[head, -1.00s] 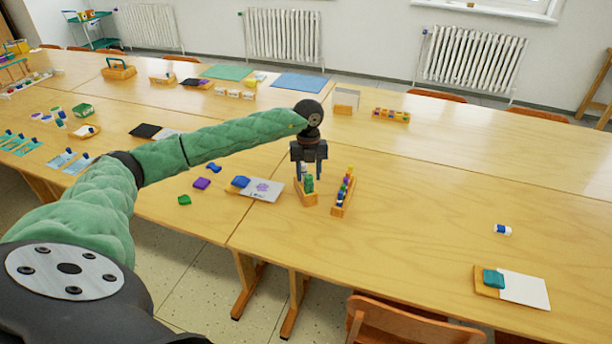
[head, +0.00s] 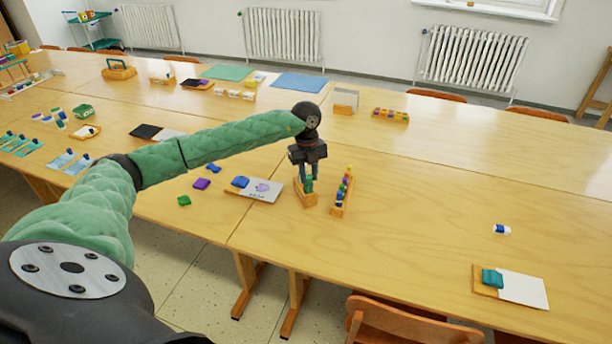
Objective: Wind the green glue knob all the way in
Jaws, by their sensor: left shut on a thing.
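My left gripper (head: 309,178) points down over a small wooden holder (head: 307,200) near the middle of the table. Its fingers are shut on the green glue knob (head: 308,186), which stands upright in that holder. The fingers partly hide the knob, and how far it is wound in is too small to tell. My right gripper is not in the head view.
A wooden rack (head: 342,196) with several coloured pieces stands close to the right of the holder. A white card (head: 262,191) with a purple print and a blue block (head: 240,182) lie to the left.

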